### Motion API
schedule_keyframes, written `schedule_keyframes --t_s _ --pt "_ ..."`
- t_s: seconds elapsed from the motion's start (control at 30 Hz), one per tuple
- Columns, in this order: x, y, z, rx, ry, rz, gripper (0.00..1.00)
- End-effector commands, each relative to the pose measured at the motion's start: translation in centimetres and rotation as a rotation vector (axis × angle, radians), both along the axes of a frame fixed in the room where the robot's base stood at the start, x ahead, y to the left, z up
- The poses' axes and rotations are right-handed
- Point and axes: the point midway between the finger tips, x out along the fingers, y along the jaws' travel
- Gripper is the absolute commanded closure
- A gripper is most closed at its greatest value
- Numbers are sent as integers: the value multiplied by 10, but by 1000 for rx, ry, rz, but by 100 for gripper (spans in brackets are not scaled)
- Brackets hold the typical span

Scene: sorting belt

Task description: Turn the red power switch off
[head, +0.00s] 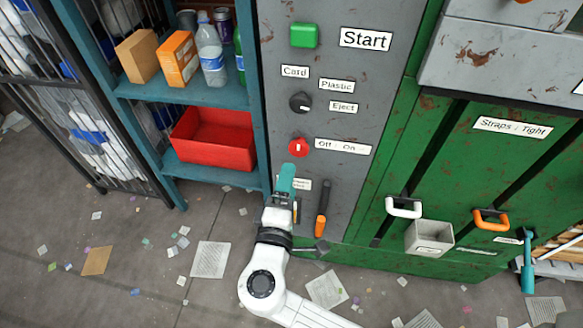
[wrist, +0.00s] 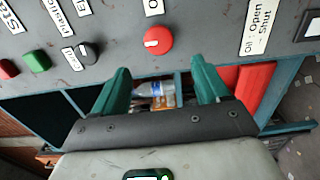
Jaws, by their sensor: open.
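The red power switch (head: 298,147) is a round red knob with a white mark, on the grey control panel (head: 345,80) beside an "Off - On" label (head: 343,146). It also shows in the wrist view (wrist: 158,40), just beyond my fingertips and near the middle between them. My gripper (head: 287,170) has teal fingers and is just below the switch in the head view. In the wrist view my gripper (wrist: 160,78) is open, with nothing between its fingers. I see no contact with the switch.
Above the switch are a black knob (head: 300,102) and a green Start button (head: 303,35). An orange-handled lever (head: 321,222) is right of my gripper. A teal shelf (head: 190,94) with a red bin (head: 212,138) stands left. Paper scraps litter the floor.

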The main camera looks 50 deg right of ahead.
Motion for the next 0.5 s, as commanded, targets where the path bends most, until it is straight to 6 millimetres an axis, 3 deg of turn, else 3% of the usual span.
schedule_keyframes --t_s 0.2,0.5 --pt "-11 17 0 1 -1 1 25" --pt "-13 19 0 1 -1 -1 25"
